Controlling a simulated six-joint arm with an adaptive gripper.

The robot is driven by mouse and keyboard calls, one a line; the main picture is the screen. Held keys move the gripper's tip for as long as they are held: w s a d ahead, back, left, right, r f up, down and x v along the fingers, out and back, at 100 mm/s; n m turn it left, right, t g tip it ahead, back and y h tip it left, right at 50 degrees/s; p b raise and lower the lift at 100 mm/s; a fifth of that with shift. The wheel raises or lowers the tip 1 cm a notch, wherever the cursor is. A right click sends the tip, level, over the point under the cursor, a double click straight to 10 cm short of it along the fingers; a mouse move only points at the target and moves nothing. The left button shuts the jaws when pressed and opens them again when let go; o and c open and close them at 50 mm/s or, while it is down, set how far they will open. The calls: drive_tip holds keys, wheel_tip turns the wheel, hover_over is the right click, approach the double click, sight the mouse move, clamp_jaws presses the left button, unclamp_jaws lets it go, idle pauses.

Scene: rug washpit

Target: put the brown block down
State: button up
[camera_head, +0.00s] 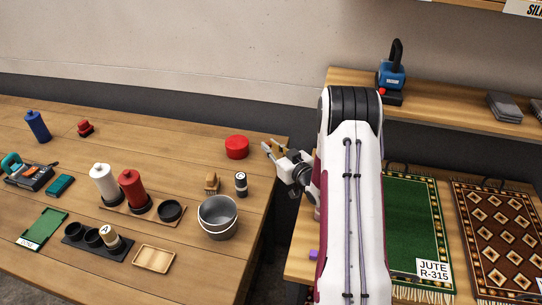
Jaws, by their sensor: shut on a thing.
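My gripper (274,151) is at the right end of the left wooden table, near its back right corner. It is shut on a small brown block (277,145), which is partly hidden by the fingers. I cannot tell how high the block is above the table, or whether it touches it. The left table (110,130) is long and made of planks. Another small tan-brown piece (211,183) stands on it, left of the black and white cylinder.
Left of my gripper is a red round tin (237,147). A black and white cylinder (241,184) and a grey metal bucket (218,217) stand nearer. A wooden tray (154,259) lies in front. Rugs (414,215) lie on the right table. The table's back middle is clear.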

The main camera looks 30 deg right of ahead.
sight(271, 161)
drive_tip(key=shift+f, duration=0.15)
drive_tip(key=shift+f, duration=1.7)
drive_tip(key=shift+f, duration=0.2)
drive_tip(key=o, duration=0.7)
drive_tip(key=shift+c, duration=0.2)
drive_tip(key=shift+r, duration=0.2)
drive_tip(key=s+r, duration=0.1)
drive_tip(key=s, duration=1.1)
drive_tip(key=shift+r, duration=0.35)
drive_tip(key=shift+w, duration=0.1)
